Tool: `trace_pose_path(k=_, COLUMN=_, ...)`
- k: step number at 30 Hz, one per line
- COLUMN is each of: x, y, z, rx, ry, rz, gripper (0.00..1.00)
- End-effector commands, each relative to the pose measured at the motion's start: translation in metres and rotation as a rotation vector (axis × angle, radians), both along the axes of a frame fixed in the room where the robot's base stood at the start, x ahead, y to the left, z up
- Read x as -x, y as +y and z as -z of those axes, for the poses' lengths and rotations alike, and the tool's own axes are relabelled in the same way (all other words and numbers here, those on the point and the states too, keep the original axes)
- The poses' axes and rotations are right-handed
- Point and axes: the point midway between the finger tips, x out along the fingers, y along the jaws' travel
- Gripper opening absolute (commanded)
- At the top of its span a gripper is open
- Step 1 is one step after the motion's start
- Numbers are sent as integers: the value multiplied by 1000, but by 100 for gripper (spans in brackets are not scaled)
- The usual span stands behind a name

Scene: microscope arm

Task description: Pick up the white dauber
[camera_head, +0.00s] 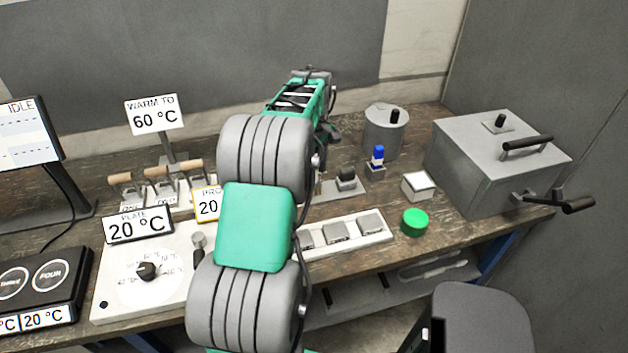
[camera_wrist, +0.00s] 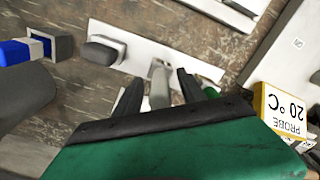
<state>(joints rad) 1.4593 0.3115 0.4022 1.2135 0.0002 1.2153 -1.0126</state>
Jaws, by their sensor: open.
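A pale grey-white upright piece (camera_wrist: 160,90), which looks like the white dauber, stands by a white plate (camera_wrist: 140,55) in the wrist view. My gripper (camera_wrist: 160,78) is open, with one dark finger on each side of this piece. I cannot tell whether either finger touches it. In the head view my gripper (camera_head: 331,132) is over the bench beyond my arm. I cannot make out the white dauber there; my arm covers part of that area.
A dark grey block (camera_head: 346,178) sits on the same plate. A blue-topped piece (camera_head: 377,156) stands in a small holder nearby. A grey cylinder (camera_head: 384,132), a white-topped box (camera_head: 418,186), a green button (camera_head: 414,222) and a large grey box (camera_head: 495,165) are right. Signs and levers are left.

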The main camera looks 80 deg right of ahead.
Motion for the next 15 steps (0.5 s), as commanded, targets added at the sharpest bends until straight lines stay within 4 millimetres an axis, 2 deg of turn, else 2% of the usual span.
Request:
trace_pose_path(k=8, x=0, y=0, z=6, rx=1, ry=0, rz=0, gripper=47)
trace_pose_path(k=15, x=0, y=0, z=6, rx=1, ry=0, rz=0, gripper=27)
